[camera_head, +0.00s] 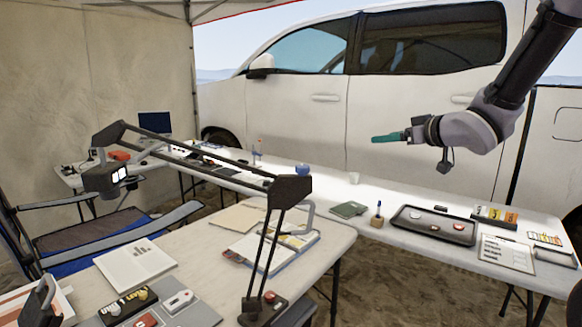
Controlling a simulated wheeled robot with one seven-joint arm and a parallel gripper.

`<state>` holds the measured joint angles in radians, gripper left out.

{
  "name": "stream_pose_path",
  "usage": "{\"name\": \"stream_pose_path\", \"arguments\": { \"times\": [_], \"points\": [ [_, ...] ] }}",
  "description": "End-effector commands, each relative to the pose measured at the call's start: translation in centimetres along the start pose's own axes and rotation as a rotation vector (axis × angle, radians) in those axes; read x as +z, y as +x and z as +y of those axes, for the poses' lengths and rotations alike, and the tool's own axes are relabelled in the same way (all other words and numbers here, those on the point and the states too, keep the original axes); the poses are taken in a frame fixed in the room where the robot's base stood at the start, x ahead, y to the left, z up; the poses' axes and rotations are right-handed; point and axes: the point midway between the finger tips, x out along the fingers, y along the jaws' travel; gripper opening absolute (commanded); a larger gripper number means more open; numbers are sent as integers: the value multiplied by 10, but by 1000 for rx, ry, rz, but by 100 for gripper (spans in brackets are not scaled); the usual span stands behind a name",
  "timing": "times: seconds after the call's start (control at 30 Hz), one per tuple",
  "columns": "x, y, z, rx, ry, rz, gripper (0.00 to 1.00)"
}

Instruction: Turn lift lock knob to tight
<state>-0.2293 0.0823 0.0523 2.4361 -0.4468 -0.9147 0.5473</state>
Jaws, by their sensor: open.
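No lift lock knob can be told for certain in this view. A dark jointed lamp (200,155) stands on the near table, with its head (103,180) at the left, an elbow block (290,188) at the right and its base (262,310) at the table's front. A small reddish part shows on the base, too small to make out. My gripper (385,138), with teal fingers, is open at the upper right. It points left, in the air in front of the white truck, well apart from the lamp, and touches nothing.
The near table (330,238) also holds papers, an open binder (270,245) and a tray of small artifacts (150,310). A long table behind holds a dark tray (433,226) and a blue-topped pen holder (377,215). A folding chair (100,240) stands at left.

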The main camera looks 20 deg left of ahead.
Motion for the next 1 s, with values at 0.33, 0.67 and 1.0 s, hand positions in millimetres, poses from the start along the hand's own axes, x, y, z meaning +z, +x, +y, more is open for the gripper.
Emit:
{"name": "stream_pose_path", "arguments": {
  "times": [0.33,0.67,1.0],
  "points": [
    [42,22,-158,-639,-26,234,72],
    [41,28,-195,-744,-18,277,72],
    [25,72,-237,-741,-19,277,72]
  ]
}}
